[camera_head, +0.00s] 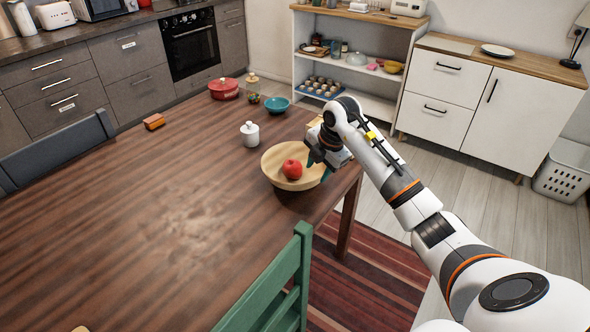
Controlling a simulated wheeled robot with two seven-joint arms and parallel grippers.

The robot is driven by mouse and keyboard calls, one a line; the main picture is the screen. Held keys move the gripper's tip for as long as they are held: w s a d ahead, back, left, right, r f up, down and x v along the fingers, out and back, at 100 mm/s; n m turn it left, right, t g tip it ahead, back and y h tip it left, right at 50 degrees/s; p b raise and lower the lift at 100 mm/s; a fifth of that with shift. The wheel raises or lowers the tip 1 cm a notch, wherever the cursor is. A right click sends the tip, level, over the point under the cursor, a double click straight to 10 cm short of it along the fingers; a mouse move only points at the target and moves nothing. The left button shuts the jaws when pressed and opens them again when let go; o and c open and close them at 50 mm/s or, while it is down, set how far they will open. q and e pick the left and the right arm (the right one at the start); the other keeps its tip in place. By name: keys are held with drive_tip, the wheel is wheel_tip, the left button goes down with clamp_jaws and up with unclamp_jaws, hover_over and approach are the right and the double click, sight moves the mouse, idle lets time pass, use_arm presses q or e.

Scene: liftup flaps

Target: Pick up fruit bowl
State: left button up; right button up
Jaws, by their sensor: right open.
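The fruit bowl (276,157) is a wide, light wooden bowl near the right edge of the brown table. A red apple (292,169) lies in it. My right gripper (319,165) is at the bowl's right rim, pointing down, with its jaws open. Its dark teal fingertips overlap the rim in the picture. I cannot tell whether they touch it or straddle it. My left gripper is not in view.
On the table (190,210) stand a white lidded jar (250,134), a blue bowl (277,105), a red pot (224,89) and an orange block (154,122). A green chair (268,295) stands at the near edge. The table's left middle is clear.

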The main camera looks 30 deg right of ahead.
sight(316, 178)
drive_tip(key=x, duration=0.5)
drive_tip(key=shift+s+d, duration=0.1)
drive_tip(key=shift+d, duration=0.3)
drive_tip(key=shift+f, duration=0.4)
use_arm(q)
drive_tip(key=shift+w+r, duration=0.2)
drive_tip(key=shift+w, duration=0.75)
use_arm(e)
drive_tip(key=shift+c, duration=0.3)
clamp_jaws()
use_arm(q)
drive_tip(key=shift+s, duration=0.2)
use_arm(e)
drive_tip(key=shift+r, duration=0.15)
